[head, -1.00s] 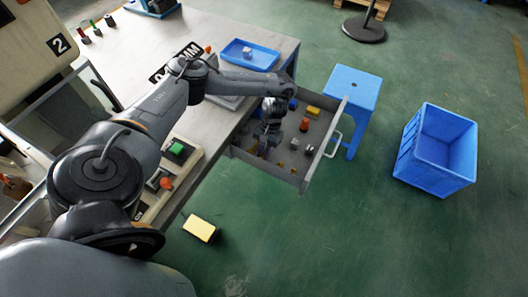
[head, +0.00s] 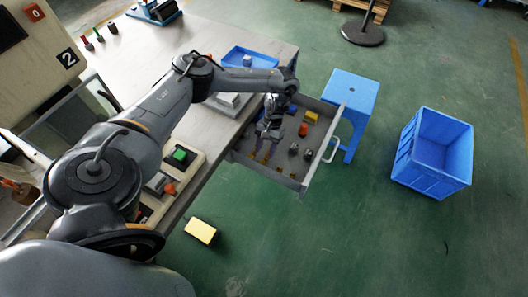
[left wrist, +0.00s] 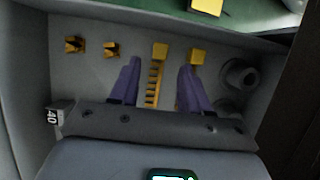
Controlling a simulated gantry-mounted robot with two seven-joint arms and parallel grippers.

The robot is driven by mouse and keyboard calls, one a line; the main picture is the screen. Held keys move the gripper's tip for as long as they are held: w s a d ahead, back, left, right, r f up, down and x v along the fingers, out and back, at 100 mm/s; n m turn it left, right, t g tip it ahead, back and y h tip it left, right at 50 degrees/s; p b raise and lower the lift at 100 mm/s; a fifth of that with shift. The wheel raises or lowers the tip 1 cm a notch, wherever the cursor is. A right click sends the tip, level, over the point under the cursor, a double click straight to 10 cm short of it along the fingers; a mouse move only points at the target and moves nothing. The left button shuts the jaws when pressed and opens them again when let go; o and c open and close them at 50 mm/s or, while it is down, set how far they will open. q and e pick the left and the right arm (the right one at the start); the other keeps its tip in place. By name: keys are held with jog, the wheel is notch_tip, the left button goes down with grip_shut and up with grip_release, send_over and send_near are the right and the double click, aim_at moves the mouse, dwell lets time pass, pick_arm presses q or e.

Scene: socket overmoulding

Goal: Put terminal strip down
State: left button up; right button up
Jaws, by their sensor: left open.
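My left gripper (head: 262,150) is inside the open grey drawer (head: 287,182), pointing down. In the left wrist view its two purple fingers (left wrist: 160,70) are apart. A yellow toothed strip (left wrist: 153,86), which looks like the terminal strip, lies on the drawer floor between the fingers. It shows no clear contact with either finger, and its lower end is hidden by the gripper body. A yellow block (left wrist: 160,51) is just beyond its far end, and another (left wrist: 197,56) is by the right fingertip. My right gripper is not in view.
Two small yellow-and-dark parts (left wrist: 75,46) (left wrist: 110,49) lie left of the fingers, and grey round parts (left wrist: 240,74) lie right. The drawer also holds a red part (head: 303,130). A blue stool (head: 352,90) and blue crate (head: 433,150) stand to the right.

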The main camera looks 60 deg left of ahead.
pick_arm(q)
jog(key=p+v, duration=0.4)
jog(key=v, duration=0.3)
jog(key=shift+r, duration=0.3)
jog(key=shift+r, duration=0.1)
